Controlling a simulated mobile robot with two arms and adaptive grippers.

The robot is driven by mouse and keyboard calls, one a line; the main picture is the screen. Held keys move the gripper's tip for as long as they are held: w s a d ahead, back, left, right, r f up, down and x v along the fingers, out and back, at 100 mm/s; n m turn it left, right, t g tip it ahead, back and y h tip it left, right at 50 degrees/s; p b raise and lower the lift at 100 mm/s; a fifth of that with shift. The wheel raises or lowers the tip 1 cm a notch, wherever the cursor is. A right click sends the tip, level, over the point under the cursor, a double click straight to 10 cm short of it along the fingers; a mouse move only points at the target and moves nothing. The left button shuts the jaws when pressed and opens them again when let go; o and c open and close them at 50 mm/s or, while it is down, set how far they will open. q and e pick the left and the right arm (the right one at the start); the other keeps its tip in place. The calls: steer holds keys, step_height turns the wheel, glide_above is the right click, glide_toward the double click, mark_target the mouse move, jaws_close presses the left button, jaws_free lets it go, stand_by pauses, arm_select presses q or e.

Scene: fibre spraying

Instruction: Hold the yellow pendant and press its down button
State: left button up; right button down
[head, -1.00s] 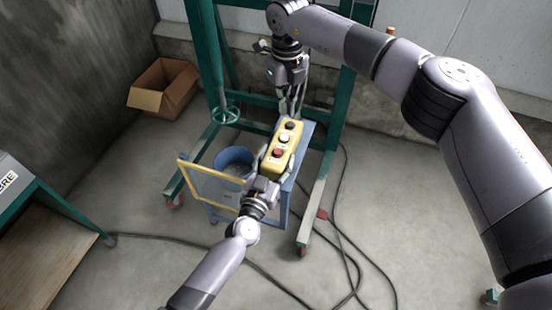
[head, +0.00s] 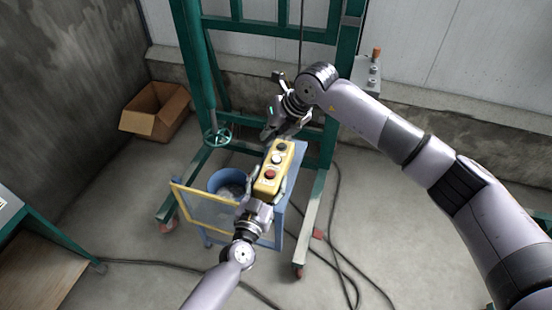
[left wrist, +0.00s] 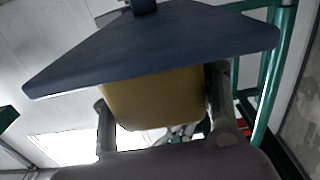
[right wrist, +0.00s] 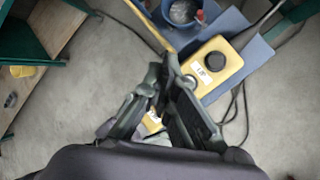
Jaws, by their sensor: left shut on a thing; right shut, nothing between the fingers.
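The yellow pendant (head: 273,166) is held tilted in the middle of the head view. Its face has a black button (head: 281,146) at the far end, a white one (head: 277,158) in the middle and a red one (head: 270,174) nearest. My left gripper (head: 265,188) is shut around its near end. In the left wrist view the pendant's yellow body (left wrist: 155,98) sits between the fingers. My right gripper (head: 267,134) is shut and empty, just left of the black end. In the right wrist view its fingers (right wrist: 165,68) partly hide the pendant's face; the black button (right wrist: 215,61) and a label show clear.
A green frame (head: 194,62) rises behind. Cables lie on the floor. An open cardboard box (head: 150,112) is at the left.

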mark_target(279, 157)
steer(key=d+r+m+t, duration=0.1)
steer(key=d+r+m+t+y, duration=0.1)
steer(key=r, duration=0.1)
steer(key=shift+w+d+r+m+t+y, duration=0.3)
steer(key=shift+w+d+t, duration=0.1)
steer(key=shift+f, duration=0.1)
steer(key=shift+f, duration=4.35)
steer(key=shift+f, duration=0.4)
